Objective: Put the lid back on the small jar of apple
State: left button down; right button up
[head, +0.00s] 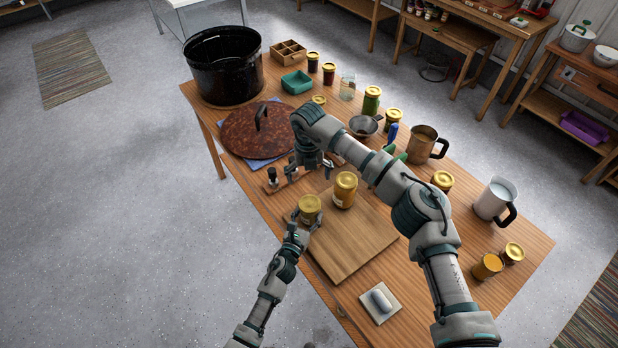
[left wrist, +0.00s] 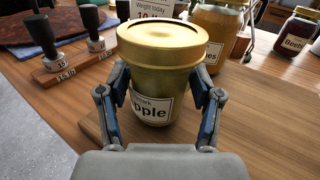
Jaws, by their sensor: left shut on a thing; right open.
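The small apple jar (head: 310,211) stands at the left edge of the wooden board. In the left wrist view the jar (left wrist: 152,107) is upright, its label reads "Apple", and a gold lid (left wrist: 160,42) sits on its top. I cannot tell how tightly the lid is seated. My left gripper (head: 304,226) is shut around the jar's body, one finger on each side, below the lid. My right gripper (head: 311,172) is open, pointing down beyond the jar near the stamp rack. It does not touch the jar.
A larger gold-lidded jar (head: 345,191) stands close behind the apple jar on the board (head: 355,245). The stamp rack (left wrist: 75,70) is at the left. A big dark lid (head: 245,130) and black pot (head: 225,75) are farther back. The board's front is clear.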

pick_arm(q)
jog(key=shift+c, duration=0.6)
grip_release()
jog(key=shift+s, duration=0.1)
jog(key=v, duration=1.1)
jog(key=shift+s+a, duration=0.2)
jog(key=shift+s, duration=0.15)
jog(key=shift+f, duration=0.2)
